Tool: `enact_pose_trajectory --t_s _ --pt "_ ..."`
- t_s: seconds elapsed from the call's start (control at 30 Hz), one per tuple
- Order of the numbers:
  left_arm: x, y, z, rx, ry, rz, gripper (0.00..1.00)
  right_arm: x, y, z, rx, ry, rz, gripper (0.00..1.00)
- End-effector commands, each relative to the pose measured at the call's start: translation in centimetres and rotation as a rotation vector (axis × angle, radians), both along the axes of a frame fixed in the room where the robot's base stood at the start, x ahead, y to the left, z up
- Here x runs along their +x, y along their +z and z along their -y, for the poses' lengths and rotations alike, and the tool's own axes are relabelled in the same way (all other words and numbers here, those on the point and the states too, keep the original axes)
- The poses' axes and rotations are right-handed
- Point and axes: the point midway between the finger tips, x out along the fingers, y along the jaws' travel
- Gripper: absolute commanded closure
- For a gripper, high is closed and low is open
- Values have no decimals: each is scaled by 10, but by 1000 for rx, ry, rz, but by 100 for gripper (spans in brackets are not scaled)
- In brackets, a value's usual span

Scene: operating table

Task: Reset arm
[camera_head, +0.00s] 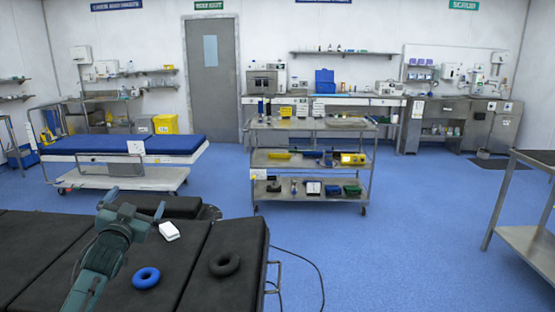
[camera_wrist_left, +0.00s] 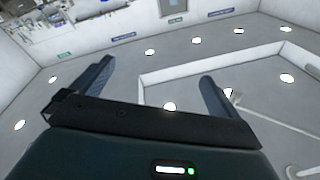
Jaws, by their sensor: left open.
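My left arm reaches up from the bottom left over the black padded operating table (camera_head: 35,240). My left gripper (camera_head: 134,202) is at its end, above the table's far part, with its fingers pointing up and away. In the left wrist view the gripper (camera_wrist_left: 157,70) has its two fingers wide apart with nothing between them. That view looks past the fingers to walls and ceiling lights. My right arm and gripper are not in view.
A blue ring (camera_head: 146,278), a black ring (camera_head: 225,264) and a small white object (camera_head: 169,231) lie on the table near my arm. A steel cart (camera_head: 312,165) and a blue-topped stretcher (camera_head: 128,145) stand beyond. Blue floor (camera_head: 420,240) is open to the right.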

Motion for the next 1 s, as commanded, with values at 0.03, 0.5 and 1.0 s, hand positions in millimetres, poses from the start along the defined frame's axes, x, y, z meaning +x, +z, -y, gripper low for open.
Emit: enact_pose_trajectory --t_s 0.03,0.5,1.0 --pt "1 -14 -4 -43 16 -69 0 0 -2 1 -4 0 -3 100" --pt "-104 -187 79 -142 -99 -398 0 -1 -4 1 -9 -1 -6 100" --pt "-366 -301 198 -357 -247 -735 0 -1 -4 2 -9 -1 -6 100"
